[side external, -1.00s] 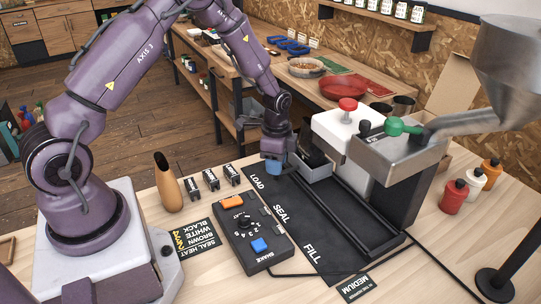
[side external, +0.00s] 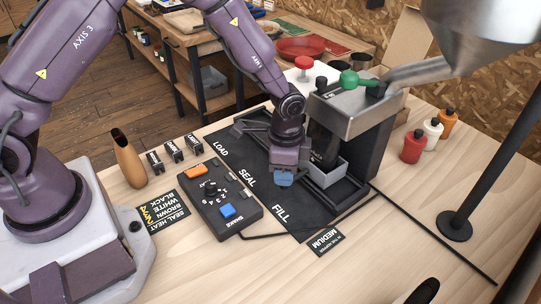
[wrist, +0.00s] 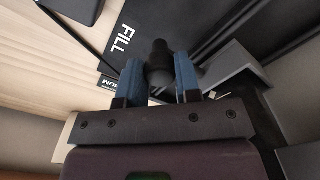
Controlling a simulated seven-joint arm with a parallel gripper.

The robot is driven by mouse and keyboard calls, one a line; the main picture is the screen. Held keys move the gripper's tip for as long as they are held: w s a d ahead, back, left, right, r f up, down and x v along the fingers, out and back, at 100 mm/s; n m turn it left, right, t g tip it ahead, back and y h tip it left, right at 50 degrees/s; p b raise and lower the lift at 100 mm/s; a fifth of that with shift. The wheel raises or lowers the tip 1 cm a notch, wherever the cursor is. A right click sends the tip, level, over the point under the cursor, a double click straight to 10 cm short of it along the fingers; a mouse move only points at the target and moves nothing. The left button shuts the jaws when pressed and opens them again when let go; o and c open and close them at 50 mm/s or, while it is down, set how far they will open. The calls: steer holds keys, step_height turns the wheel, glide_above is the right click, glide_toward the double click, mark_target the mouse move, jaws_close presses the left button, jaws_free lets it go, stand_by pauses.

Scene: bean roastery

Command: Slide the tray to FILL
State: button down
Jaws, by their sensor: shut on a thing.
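The grey tray (side external: 340,179) sits on the black track (side external: 348,203) in front of the steel-topped machine, level with the space between SEAL and FILL and nearer to FILL (side external: 280,213). A black bag (side external: 320,160) stands upright in it. My gripper (side external: 284,178) is low on the tray's left side, its blue fingers shut. In the wrist view, the fingers (wrist: 160,82) are around a dark round-topped handle (wrist: 160,58), and the word FILL (wrist: 125,40) lies ahead of them to the left. The handle's join to the tray is hidden.
The steel-topped machine (side external: 349,108) with a green knob stands behind the tray, under a metal chute. A control box (side external: 217,202) with orange and blue buttons lies to the left. Bottles (side external: 413,146) and a black stand (side external: 455,225) are at the right. The front table is mostly clear.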

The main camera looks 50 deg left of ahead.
steer(key=shift+d+r, duration=0.1)
steer(key=shift+d, duration=2.15)
steer(key=shift+d, duration=0.1)
steer(key=c, duration=0.9)
jaws_free()
steer(key=shift+o, duration=0.5)
steer(key=shift+a, duration=0.2)
steer(key=shift+r, duration=0.35)
step_height(320, 180, up, 12)
